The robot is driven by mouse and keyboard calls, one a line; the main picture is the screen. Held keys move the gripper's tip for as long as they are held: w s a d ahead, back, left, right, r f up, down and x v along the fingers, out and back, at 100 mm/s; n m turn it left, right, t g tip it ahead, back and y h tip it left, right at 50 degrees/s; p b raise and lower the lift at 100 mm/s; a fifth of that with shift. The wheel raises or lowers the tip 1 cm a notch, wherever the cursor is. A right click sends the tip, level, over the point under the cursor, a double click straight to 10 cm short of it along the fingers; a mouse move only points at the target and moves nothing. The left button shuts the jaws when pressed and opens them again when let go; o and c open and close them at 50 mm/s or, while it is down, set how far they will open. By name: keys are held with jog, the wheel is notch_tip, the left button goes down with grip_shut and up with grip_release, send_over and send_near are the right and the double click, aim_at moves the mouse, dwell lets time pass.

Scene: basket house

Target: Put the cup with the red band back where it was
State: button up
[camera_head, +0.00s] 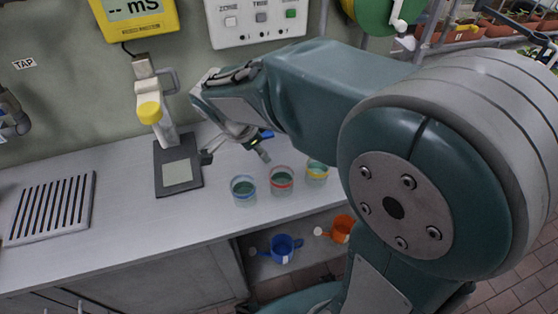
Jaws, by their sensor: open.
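The cup with the red band (281,182) stands upright on the grey counter (110,238), in the middle of a row of three. A cup with a blue band (243,191) is on its left and a cup with a yellow band (316,171) on its right, partly behind my arm. All three look clear with greenish contents. My gripper (235,157) is open and appears empty, above and behind the cups in the picture, with its fingers spread apart. I cannot tell its exact height over the counter.
A device with a yellow cap (150,112) and dark base (178,166) stands left of the cups. A slotted drain plate (50,208) lies farther left. Blue (283,248) and orange (342,229) watering cans sit below the counter. The front counter left of the cups is clear.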

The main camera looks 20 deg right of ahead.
jog(key=s+d+r+n+t+y, duration=0.2)
jog(key=s+r+n, duration=0.1)
jog(key=s+n, duration=0.4)
jog(key=s+d+r+n+t+y, duration=0.2)
jog(key=s+r+n, duration=0.2)
jog(key=s+n, duration=0.3)
jog(key=shift+s+d+r+n, duration=0.25)
jog(key=shift+s+d+n, duration=0.15)
dwell(0.7)
